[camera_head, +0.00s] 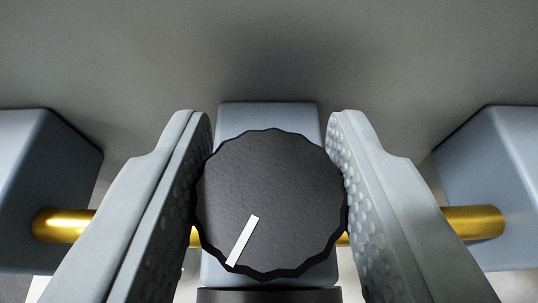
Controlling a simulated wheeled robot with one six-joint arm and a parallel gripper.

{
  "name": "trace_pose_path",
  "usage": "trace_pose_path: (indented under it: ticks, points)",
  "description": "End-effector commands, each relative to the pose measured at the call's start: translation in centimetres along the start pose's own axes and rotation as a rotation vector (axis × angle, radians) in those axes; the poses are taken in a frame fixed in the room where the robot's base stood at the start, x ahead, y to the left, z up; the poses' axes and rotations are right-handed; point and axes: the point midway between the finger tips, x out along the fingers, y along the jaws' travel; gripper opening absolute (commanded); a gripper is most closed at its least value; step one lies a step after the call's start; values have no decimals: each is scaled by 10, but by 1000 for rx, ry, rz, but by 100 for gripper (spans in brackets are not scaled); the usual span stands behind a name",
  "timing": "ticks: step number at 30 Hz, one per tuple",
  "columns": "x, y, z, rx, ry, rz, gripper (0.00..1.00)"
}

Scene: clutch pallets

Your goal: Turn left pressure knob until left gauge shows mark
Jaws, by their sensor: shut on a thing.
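A round black knob (270,190) with a scalloped edge fills the middle of the head camera view. A white pointer line (242,241) on its face points down and slightly left. My gripper (270,185) is shut on the knob, with one grey textured finger against its left side and one against its right. The knob sits in front of a blue-grey block (268,115). No gauge or mark shows in this view, and I cannot tell from it which knob this is.
A blue-grey block stands at the left (45,170) and another at the right (500,170). A brass pipe (68,224) runs between the blocks behind my fingers. A plain grey surface (270,50) lies behind. A dark part (268,295) shows below the knob.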

Motion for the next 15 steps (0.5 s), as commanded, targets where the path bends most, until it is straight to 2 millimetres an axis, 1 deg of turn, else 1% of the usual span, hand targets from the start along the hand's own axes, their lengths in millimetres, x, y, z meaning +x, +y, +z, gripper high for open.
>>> trace_pose_path:
  ticks: [15]
  points:
    - [0, -1, 0, 108, 0, 268, 15]
